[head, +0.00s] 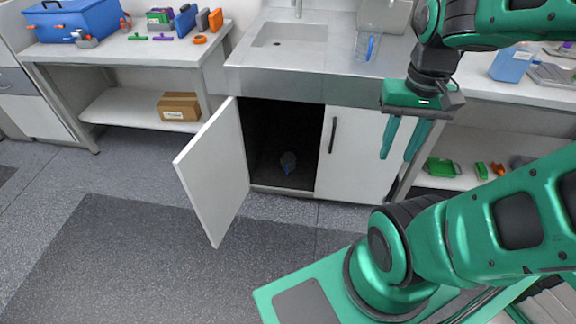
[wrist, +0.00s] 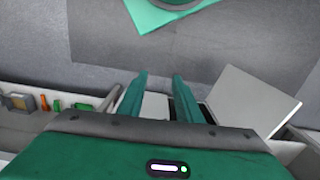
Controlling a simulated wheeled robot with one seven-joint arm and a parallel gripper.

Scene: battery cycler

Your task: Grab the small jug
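A small, see-through bluish vessel (head: 288,162), possibly the small jug, stands on the floor of the open, dark cabinet under the sink. It is too small to make out a handle. A larger clear container (head: 368,44) with something blue in it stands on the counter right of the sink. My gripper (head: 396,158) hangs fingers-down in front of the closed right cabinet door, to the right of the opening. Its fingers are apart and nothing is between them. In the wrist view the fingers (wrist: 159,78) are also apart, and no jug can be made out there.
The left cabinet door (head: 214,172) stands wide open into the room; it also shows in the wrist view (wrist: 252,112). The right door (head: 358,155) is closed. A cardboard box (head: 179,106) lies on the left shelf. The floor before the cabinet is clear.

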